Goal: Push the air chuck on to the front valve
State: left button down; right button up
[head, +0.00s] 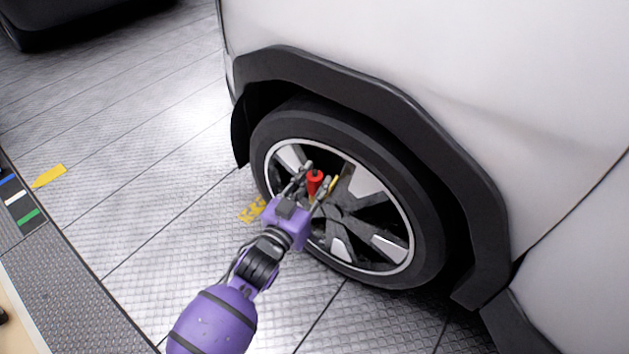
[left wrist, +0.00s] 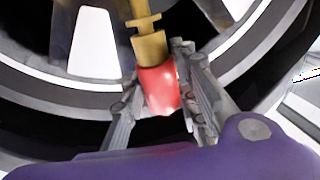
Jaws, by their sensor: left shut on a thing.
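The air chuck shows as a red body (head: 315,182) in the head view, and in the left wrist view as a red grip (left wrist: 159,88) with a brass stem (left wrist: 150,45) running up from it. My left gripper (head: 316,184) is shut on the red grip, with a finger on each side; it also shows in the left wrist view (left wrist: 160,95). It is in front of the spoked wheel (head: 345,262) of a white car. The front valve cannot be made out, and I cannot tell whether the chuck touches it. My right gripper is out of view.
The black tyre (head: 428,245) and dark wheel arch (head: 390,95) surround the rim closely. The white car body (head: 480,60) is above and to the right. Metal floor plates (head: 150,130) lie open to the left, with yellow marks (head: 50,176).

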pick_arm(q)
jog(key=shift+f, duration=0.45)
jog(key=c, duration=1.3)
grip_release()
jog(key=v, duration=1.2)
